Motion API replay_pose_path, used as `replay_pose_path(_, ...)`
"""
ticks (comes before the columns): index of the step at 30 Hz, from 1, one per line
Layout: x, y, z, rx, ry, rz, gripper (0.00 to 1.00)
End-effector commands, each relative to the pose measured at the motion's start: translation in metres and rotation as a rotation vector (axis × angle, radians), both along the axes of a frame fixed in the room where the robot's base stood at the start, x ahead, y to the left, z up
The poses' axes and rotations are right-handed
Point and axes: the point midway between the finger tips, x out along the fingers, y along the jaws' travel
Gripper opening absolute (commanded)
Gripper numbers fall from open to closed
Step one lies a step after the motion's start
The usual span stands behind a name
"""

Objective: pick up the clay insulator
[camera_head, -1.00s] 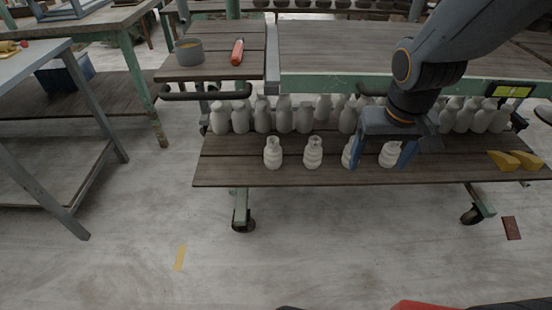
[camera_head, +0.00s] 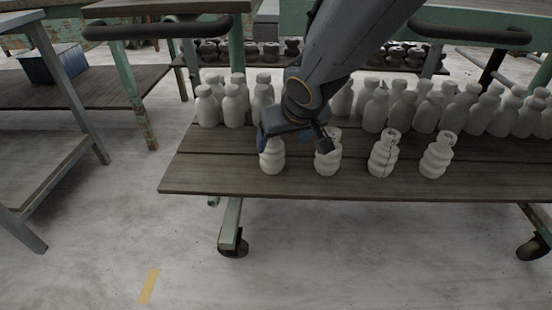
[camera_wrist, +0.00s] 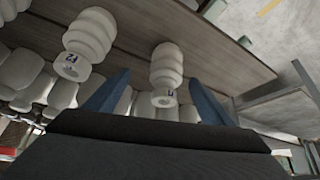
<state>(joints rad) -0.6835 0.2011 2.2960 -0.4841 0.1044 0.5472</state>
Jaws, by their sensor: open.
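Several ribbed white clay insulators stand upright in a front row on the wooden bench shelf. The leftmost insulator (camera_head: 272,156) stands partly behind my gripper (camera_head: 293,141), with its top hidden. The second insulator (camera_head: 328,154) is just right of it, its top close to the gripper; contact cannot be told. Two more insulators (camera_head: 384,154) (camera_head: 436,156) stand farther right, clear of the gripper. In the wrist view, the blue fingers of my gripper (camera_wrist: 160,77) are apart, with one insulator (camera_wrist: 165,68) showing between them and another (camera_wrist: 88,38) to the left. Nothing is held.
Rows of smooth white clay bottles (camera_head: 425,112) stand close behind the insulators. The shelf (camera_head: 300,184) has a bare front strip. A bench top with a dark rail (camera_head: 470,32) overhangs the shelf. The floor in front is open, with yellow tape (camera_head: 149,286).

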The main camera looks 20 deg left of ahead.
Motion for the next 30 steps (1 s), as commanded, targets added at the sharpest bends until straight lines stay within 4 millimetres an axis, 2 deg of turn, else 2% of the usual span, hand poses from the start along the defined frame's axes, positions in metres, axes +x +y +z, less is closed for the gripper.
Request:
replay_pose_path(1,0.001,0.007,-0.007,0.006,-0.005,0.012,0.76)
replay_pose_path(6,0.001,0.017,-0.014,0.016,-0.009,0.027,0.76)
replay_pose_path(20,0.013,0.026,-0.039,0.015,-0.010,0.027,0.76)
replay_pose_path(30,0.027,0.038,-0.074,0.015,-0.010,0.027,0.76)
